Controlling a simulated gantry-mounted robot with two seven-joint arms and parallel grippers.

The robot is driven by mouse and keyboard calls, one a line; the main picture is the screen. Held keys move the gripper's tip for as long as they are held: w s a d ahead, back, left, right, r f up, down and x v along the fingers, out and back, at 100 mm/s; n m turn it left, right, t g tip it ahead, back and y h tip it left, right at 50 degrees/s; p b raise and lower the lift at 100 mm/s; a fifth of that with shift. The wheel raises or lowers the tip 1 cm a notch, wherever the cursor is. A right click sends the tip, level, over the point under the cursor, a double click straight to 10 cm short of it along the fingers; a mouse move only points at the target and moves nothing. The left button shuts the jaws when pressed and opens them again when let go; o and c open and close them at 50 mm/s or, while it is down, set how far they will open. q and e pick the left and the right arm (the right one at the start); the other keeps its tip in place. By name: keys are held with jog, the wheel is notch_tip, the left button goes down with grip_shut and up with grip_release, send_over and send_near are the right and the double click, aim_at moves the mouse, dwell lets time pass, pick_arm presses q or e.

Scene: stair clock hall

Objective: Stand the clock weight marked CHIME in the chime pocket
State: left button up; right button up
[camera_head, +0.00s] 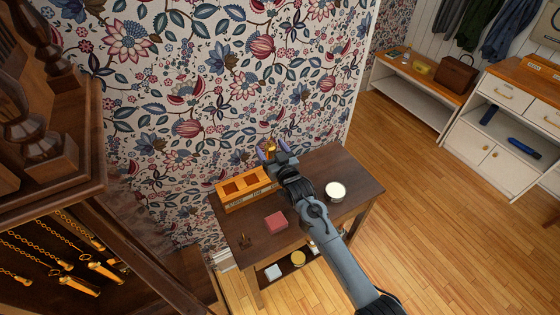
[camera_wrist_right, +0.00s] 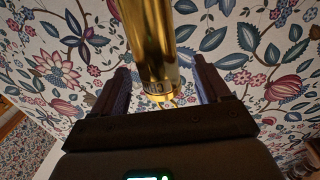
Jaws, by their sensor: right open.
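My right gripper (camera_head: 268,151) is open, at the back of the small table by the wallpapered wall. In the right wrist view a shiny brass clock weight (camera_wrist_right: 153,40) lies between the parted fingers of the right gripper (camera_wrist_right: 163,85). A dark band on it shows partly readable letters, seemingly the start of CHIME. Only a little of the brass shows in the head view (camera_head: 271,146). The wooden pocket block (camera_head: 247,200) has square openings; my gripper and arm hide its right end. I cannot tell whether the weight stands in a pocket there. My left gripper is not in view.
On the dark table (camera_head: 300,231) are a red box (camera_head: 276,222), a white-topped round jar (camera_head: 335,191) and a small dark object (camera_head: 244,241). A tall wooden case (camera_head: 90,150) with brass chains and weights stands at left. Open floor lies to the right.

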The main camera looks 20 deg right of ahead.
jog(key=s+p, duration=0.1)
jog(key=s, duration=0.7)
jog(key=shift+s+d+r, duration=0.2)
jog(key=shift+s, duration=0.05)
